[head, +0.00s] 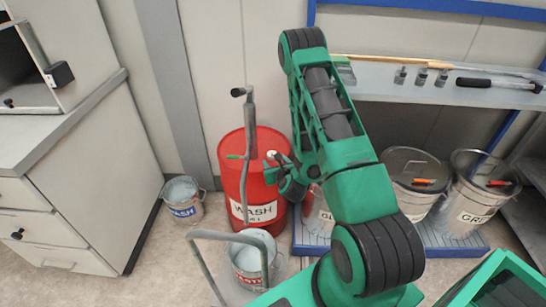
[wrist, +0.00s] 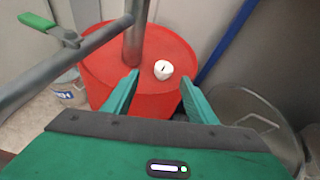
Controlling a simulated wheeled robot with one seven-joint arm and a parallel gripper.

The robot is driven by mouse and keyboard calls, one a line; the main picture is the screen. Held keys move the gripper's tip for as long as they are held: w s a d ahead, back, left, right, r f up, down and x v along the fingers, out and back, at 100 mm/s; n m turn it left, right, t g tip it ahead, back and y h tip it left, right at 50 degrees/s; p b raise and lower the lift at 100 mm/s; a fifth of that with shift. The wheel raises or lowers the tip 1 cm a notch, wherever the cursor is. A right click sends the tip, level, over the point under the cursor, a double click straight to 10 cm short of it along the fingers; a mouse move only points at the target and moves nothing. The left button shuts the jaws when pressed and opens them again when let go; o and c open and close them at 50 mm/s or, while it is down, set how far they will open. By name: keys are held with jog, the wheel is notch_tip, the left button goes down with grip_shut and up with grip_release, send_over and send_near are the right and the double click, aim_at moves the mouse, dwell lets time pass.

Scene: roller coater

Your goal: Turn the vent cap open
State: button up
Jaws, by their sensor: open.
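The vent cap (wrist: 163,69) is a small white round cap with a dark line on its top. It sits on the top of the red drum (wrist: 100,75), and it also shows in the head view (head: 271,154). My gripper (wrist: 160,80) is open and empty. In the wrist view its two green fingers point at the drum top, and the cap appears between the fingertips, a little beyond them. I see no contact. In the head view my gripper (head: 276,170) is at the drum's right side, close to the cap.
A grey pump pipe (head: 249,140) with a green-handled lever (wrist: 40,24) rises from the drum left of the cap. Buckets (head: 183,200) stand around the drum. A shelf (head: 440,90) with tools and several lidded pails (head: 415,180) are at right.

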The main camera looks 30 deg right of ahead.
aim_at(272, 154)
jog(key=shift+m+h, duration=0.3)
jog(key=shift+m, duration=0.6)
jog(key=shift+s+d+f+x, duration=0.1)
jog(key=shift+x, duration=1.6)
jog(key=shift+s+d+f+x, duration=0.1)
jog(key=shift+x, duration=1.65)
jog(key=shift+d+f+x, duration=0.1)
jog(key=shift+x, duration=1.6)
